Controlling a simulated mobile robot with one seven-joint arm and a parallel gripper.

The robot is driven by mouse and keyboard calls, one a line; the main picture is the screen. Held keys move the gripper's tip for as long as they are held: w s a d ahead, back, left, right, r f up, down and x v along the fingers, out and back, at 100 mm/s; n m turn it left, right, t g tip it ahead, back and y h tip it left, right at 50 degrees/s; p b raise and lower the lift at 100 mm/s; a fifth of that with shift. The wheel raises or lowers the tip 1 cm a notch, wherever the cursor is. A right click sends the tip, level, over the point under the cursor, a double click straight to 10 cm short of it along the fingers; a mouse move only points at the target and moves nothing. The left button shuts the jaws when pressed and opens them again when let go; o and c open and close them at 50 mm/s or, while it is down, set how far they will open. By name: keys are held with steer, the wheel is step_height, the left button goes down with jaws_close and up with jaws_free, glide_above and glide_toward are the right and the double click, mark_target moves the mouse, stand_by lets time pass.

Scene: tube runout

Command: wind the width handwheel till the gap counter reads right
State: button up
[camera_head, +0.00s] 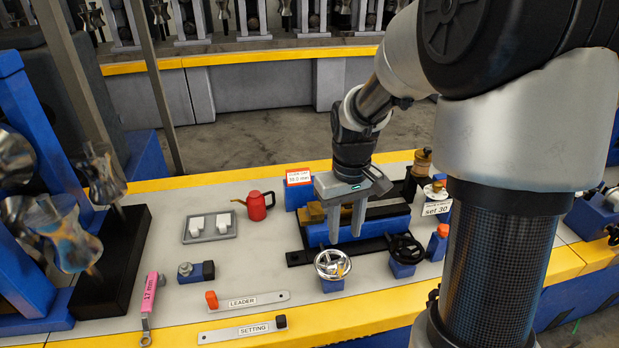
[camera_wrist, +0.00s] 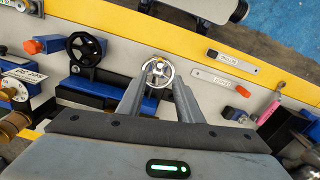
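A silver handwheel (camera_head: 332,264) with a yellow mark stands on a blue block at the front of the machine. A black handwheel (camera_head: 405,249) stands to its right. I cannot read which is the width handwheel. An orange-and-white counter plate (camera_head: 298,175) on a blue box shows a mm figure too small to read surely. A tag reading "set 30" (camera_head: 437,208) stands at the right. My gripper (camera_head: 345,232) is open and empty, pointing down above the blue machine bed, behind the silver wheel. In the wrist view the silver wheel (camera_wrist: 158,72) shows between the fingertips (camera_wrist: 157,92), apparently untouched.
A red can (camera_head: 257,206), a grey tray (camera_head: 210,227) with white pieces, and bars marked LEADER (camera_head: 248,301) and SETTING (camera_head: 243,329) lie to the left. A pink-tagged wrench (camera_head: 148,305) is at far left. An orange-topped blue block (camera_head: 438,242) stands beside the black wheel.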

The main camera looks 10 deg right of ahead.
mark_target(341, 260)
step_height(341, 260, down, 11)
steer(key=b, duration=0.8)
steer(key=shift+w+r, duration=0.1)
steer(key=shift+r, duration=0.2)
steer(key=shift+c, duration=0.5)
jaws_close()
